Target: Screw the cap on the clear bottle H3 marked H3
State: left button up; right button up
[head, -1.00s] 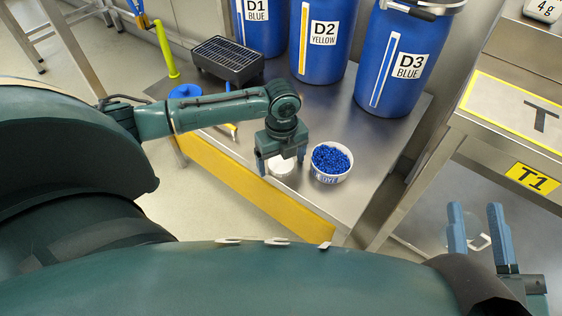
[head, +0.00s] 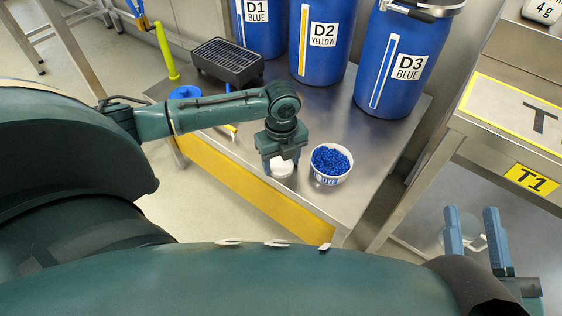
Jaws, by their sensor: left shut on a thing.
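A white round cap-like thing (head: 283,168) is near the front edge of the steel bench, left of the bowl. My left gripper (head: 281,163) points down with its fingers on either side of the white thing, shut on it. A clear bottle and its H3 mark cannot be made out; what is under the white thing is hidden.
A white bowl of blue pellets (head: 331,164) stands close right of my left gripper. Blue drums D1 (head: 260,25), D2 (head: 322,40) and D3 (head: 405,60) stand behind. A black grill-like box (head: 230,62) is at back left. Table T1 (head: 520,110) is at right.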

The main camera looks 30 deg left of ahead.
pick_arm(q)
jog(key=shift+r, duration=0.2)
notch_tip(320, 180, up, 3)
jog(key=shift+f+p, duration=0.1)
jog(key=shift+p, duration=0.85)
notch_tip(320, 180, up, 7)
jog(key=p, duration=0.3)
pick_arm(e)
jog(key=shift+d+f+n+g+h, duration=0.15)
jog(key=shift+d+n+g+h, duration=0.15)
jog(key=shift+d+h, duration=0.25)
jog(key=shift+a, duration=0.1)
